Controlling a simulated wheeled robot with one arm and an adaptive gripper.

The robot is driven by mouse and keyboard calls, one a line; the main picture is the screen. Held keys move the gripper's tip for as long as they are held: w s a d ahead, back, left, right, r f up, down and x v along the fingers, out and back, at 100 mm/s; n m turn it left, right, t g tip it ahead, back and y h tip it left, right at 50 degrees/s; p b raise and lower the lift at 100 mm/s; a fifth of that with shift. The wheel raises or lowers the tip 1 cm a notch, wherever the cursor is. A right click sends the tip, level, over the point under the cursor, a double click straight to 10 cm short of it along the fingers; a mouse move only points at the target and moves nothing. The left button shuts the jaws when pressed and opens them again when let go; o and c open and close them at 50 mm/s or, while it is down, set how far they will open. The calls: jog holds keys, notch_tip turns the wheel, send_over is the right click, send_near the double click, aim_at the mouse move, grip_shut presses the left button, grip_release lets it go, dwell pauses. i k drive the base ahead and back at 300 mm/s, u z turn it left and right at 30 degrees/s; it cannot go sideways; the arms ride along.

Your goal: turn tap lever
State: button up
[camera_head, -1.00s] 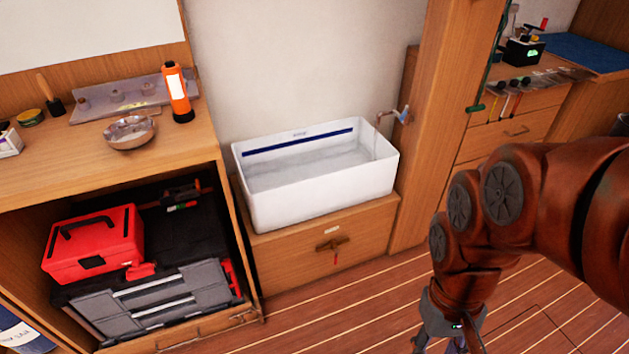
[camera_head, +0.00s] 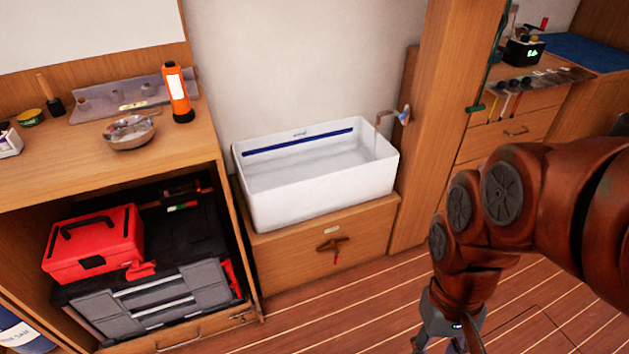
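A small tap (camera_head: 386,115) with a thin bent spout sticks out from the wooden post above the right end of a white basin (camera_head: 320,195). Its blue-grey lever (camera_head: 404,115) sits at the post side of the spout. A thin stream seems to fall from the spout into the basin, which looks partly filled with water. My gripper (camera_head: 440,345) points down at the bottom edge, right of the basin and well below the tap, touching neither. Its fingertips are cut off by the frame, so its opening is hidden.
The basin stands on a wooden cabinet with a brown handle (camera_head: 332,245). At left, a counter (camera_head: 60,165) holds an orange flashlight (camera_head: 177,93) and a metal bowl (camera_head: 130,133); a red toolbox (camera_head: 95,245) is below. A wooden post (camera_head: 435,120) stands right of the tap. The floor in front is clear.

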aim_at(408, 108)
jog(key=u, duration=0.25)
jog(key=i, duration=1.05)
jog(key=z, duration=0.75)
